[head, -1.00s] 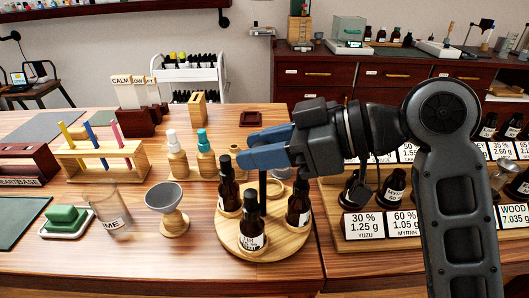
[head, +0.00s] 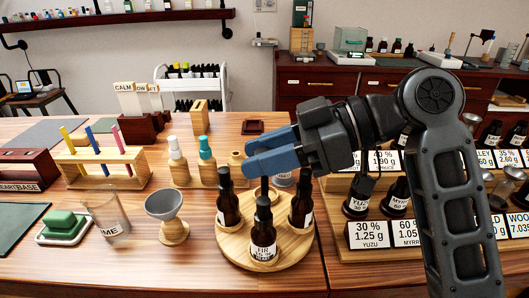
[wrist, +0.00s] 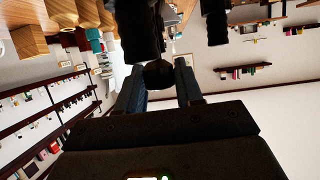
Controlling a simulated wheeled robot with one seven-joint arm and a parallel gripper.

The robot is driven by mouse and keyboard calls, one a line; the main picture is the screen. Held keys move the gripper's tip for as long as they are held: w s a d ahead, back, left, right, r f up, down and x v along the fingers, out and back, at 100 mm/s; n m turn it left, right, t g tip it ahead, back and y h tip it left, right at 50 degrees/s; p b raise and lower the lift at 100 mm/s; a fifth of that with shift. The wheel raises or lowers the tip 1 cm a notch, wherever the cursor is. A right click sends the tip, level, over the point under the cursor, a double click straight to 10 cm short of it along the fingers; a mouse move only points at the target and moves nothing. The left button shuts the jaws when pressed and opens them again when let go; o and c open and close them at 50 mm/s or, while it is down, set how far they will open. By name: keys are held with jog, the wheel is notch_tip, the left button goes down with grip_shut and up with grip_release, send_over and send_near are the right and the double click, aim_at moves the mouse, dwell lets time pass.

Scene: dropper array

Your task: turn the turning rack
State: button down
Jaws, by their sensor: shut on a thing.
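The turning rack (head: 232,245) is a round wooden disc near the front edge of the table. The front bottle partly hides the post.
Spray bottles (head: 207,162) stand just behind the rack. A grey funnel on a wooden stand (head: 165,210) and a glass beaker (head: 107,215) are at the left. A stepped stand of labelled bottles (head: 350,246) is close at the right.

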jog(key=c, duration=0.8)
grip_release()
jog(key=shift+d, duration=0.1)
jog(key=b+v, duration=0.1)
jog(key=v, duration=0.6)
jog(key=shift+d, duration=0.35)
jog(key=shift+r, duration=0.1)
